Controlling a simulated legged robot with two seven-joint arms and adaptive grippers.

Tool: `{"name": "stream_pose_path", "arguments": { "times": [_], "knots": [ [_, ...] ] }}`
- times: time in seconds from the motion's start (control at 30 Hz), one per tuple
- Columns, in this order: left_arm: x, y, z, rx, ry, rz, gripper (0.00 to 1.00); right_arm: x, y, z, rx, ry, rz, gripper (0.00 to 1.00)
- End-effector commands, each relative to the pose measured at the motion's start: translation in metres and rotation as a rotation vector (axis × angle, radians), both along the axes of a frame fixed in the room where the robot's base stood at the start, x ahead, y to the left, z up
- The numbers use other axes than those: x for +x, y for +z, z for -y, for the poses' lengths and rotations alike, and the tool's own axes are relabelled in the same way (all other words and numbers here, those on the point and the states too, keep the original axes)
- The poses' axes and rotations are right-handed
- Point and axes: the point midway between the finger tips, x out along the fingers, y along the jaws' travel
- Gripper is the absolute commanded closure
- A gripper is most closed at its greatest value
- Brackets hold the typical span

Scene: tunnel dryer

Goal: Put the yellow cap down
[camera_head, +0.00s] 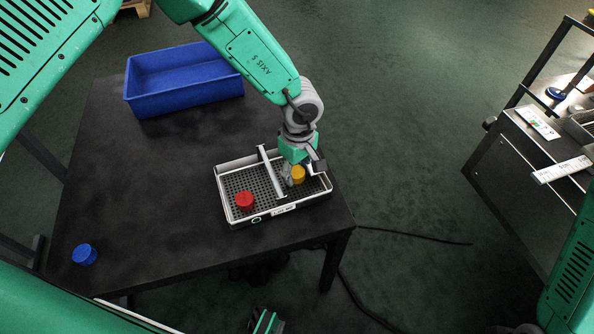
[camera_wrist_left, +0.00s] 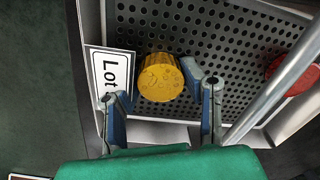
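The yellow cap (camera_head: 298,174) is in the right compartment of the grey tray (camera_head: 222,193), near its labelled front wall. In the left wrist view the yellow cap (camera_wrist_left: 160,78) appears to rest upright on the perforated tray floor. My left gripper (camera_head: 303,173) reaches down over it. In the left wrist view the two fingers of my left gripper (camera_wrist_left: 163,90) stand apart on either side of the cap. A gap shows on the label side; I cannot tell whether the other finger touches. My right gripper is not clearly seen.
A red cap (camera_head: 244,201) sits in the left compartment, across the divider bar (camera_head: 271,172). A blue cap (camera_head: 84,254) lies on the black table (camera_head: 150,200) at the front left. A blue bin (camera_head: 185,78) stands at the back. Another workstation (camera_head: 520,175) is at the right.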

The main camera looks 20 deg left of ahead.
Motion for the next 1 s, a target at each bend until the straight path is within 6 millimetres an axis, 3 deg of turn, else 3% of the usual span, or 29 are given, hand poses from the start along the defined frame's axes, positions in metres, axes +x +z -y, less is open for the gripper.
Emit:
{"name": "stream_pose_path", "arguments": {
  "times": [0.3, 0.43, 0.8, 1.0],
  "knots": [
    [0.000, -0.001, 0.000, 0.003, -0.001, -0.001, 0.44, 0.000, 0.000, 0.000, 0.000, 0.000, 0.000, 0.60],
    [0.000, 0.007, 0.000, 0.002, -0.001, -0.001, 0.44, 0.000, 0.002, 0.000, 0.000, 0.000, 0.000, 0.60],
    [0.003, 0.084, 0.001, 0.000, 0.002, 0.001, 0.44, 0.000, 0.025, 0.000, 0.000, 0.000, 0.000, 0.60],
    [0.003, 0.113, 0.001, 0.001, 0.000, 0.000, 0.44, 0.000, 0.031, 0.000, 0.000, 0.000, 0.000, 0.60]
  ]
}}
